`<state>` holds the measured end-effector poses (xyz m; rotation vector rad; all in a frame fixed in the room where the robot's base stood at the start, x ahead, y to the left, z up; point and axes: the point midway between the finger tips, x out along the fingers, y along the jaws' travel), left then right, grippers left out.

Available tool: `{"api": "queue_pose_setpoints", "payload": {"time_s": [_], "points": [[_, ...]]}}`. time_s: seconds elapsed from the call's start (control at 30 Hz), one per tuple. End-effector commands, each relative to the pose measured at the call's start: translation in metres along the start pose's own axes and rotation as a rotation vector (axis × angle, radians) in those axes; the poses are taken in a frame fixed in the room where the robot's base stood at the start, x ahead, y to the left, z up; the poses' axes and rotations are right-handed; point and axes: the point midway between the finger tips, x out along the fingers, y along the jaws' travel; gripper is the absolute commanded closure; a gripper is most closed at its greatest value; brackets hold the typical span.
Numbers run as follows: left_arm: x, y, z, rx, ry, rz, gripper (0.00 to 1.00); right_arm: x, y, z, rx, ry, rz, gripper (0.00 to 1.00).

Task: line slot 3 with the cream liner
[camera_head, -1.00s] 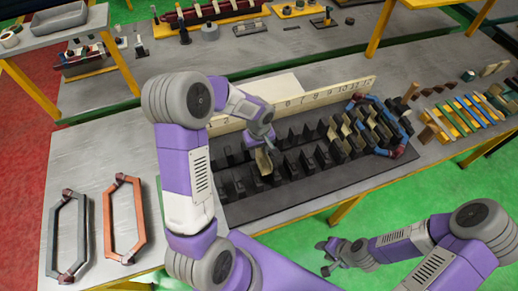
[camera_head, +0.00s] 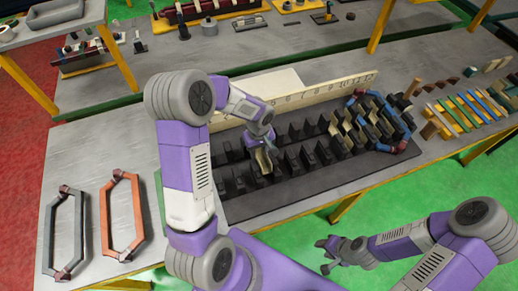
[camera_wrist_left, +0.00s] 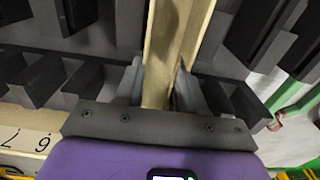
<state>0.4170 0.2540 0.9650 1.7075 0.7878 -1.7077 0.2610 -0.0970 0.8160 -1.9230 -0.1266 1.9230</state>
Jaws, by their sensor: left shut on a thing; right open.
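The cream liner (camera_head: 263,160) is in my left gripper (camera_head: 268,146), which is shut on it over the black slotted stator block (camera_head: 295,200), toward its left part. In the left wrist view the cream liner (camera_wrist_left: 172,50) is a long channel between the two fingers (camera_wrist_left: 160,88), running between dark teeth. I cannot tell how deep it sits in the slot, and the slot's number is hidden by my arm. My right gripper (camera_head: 328,256) is open and empty, low over the green floor in front of the bench.
A numbered cream strip (camera_head: 320,93) stands behind the block. Cream liners and a blue coil (camera_head: 405,140) sit at the block's right end. A grey coil (camera_head: 67,232) and an orange coil (camera_head: 122,215) lie at left. Coloured sticks (camera_head: 465,110) lie at right.

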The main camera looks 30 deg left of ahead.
Motion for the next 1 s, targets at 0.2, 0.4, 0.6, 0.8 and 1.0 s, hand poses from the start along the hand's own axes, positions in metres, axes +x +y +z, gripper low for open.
{"api": "queue_pose_setpoints", "payload": {"time_s": [0.2,0.4,0.6,0.8,1.0], "points": [[0.008,0.000,0.000,0.000,-0.001,0.000,0.78,0.005,0.002,0.000,0.000,0.000,0.000,0.57],[0.014,0.000,0.000,0.000,-0.001,0.000,0.78,0.008,0.003,0.000,0.000,0.000,0.000,0.57],[0.020,0.000,0.000,0.000,-0.001,0.000,0.78,0.012,0.004,-0.001,0.000,0.000,0.000,0.57],[0.026,0.000,0.000,0.001,0.000,0.000,0.78,0.015,0.006,-0.001,0.000,0.000,0.000,0.57],[0.032,0.000,0.000,0.000,0.000,0.000,0.78,0.019,0.007,-0.001,0.000,0.000,0.000,0.57]]}}
